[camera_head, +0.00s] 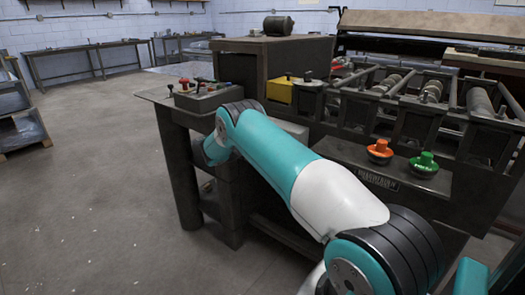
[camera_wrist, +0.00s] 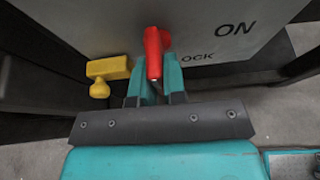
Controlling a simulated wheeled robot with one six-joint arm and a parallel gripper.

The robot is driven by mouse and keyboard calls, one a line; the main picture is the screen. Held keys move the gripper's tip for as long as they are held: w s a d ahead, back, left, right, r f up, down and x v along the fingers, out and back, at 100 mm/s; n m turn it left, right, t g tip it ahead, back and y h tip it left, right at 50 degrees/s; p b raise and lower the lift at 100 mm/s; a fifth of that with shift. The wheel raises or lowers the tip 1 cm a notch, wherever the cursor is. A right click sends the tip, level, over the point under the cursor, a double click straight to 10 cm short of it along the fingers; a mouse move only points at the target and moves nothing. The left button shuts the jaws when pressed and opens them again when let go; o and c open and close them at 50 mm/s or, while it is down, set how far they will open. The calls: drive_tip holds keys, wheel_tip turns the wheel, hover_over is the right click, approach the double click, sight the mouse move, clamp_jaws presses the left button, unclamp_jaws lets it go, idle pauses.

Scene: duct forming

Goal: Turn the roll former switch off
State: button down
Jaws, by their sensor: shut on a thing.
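The red switch handle (camera_wrist: 153,45) stands out from a grey panel (camera_wrist: 205,30) in the wrist view. My gripper (camera_wrist: 156,78) is shut on this handle, with a teal finger on each side of its lower end. The word "ON" is printed to the right of the handle, and lettering reading "OCK" shows below it, partly hidden. The handle runs nearly upright in the picture. In the head view my arm hides the gripper and the switch.
A yellow part with a knob (camera_wrist: 108,72) sits left of the handle. The roll former (camera_head: 430,90) carries an orange button (camera_head: 380,150) and a green button (camera_head: 424,163). A small grey control box (camera_head: 207,98) stands on the bench. Open floor (camera_head: 80,190) lies left.

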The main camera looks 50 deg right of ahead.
drive_tip(key=shift+f, duration=0.1)
drive_tip(key=c, duration=1.2)
unclamp_jaws()
drive_tip(key=shift+a, duration=0.1)
drive_tip(key=v, duration=1.7)
drive_tip(key=shift+a+r+p, duration=0.1)
drive_tip(key=shift+r+p, duration=0.15)
drive_tip(key=shift+p, duration=0.05)
drive_tip(key=s+a+r+m+t+y+p, duration=0.1)
drive_tip(key=s+a+r+m+y+p, duration=0.4)
drive_tip(key=a+r, duration=0.45)
drive_tip(key=s+a+r+m+t+y+p, duration=0.1)
drive_tip(key=s+a+r+m+y+p, duration=0.15)
drive_tip(key=s+a+r+y, duration=0.65)
drive_tip(key=s+a+r+m+g+y+p, duration=0.1)
drive_tip(key=s+a+r, duration=0.1)
drive_tip(key=s+a, duration=0.3)
drive_tip(key=s+a+r+m+g+y+p, duration=0.1)
drive_tip(key=s+a+r+m, duration=0.1)
drive_tip(key=s+a, duration=0.4)
drive_tip(key=s+a+r+m+g+y+p, duration=0.1)
drive_tip(key=s+a+r, duration=0.3)
drive_tip(key=s, duration=0.6)
drive_tip(key=shift+a+r+y+p, duration=0.1)
drive_tip(key=shift+a+y+p, duration=0.4)
drive_tip(key=shift+a, duration=0.4)
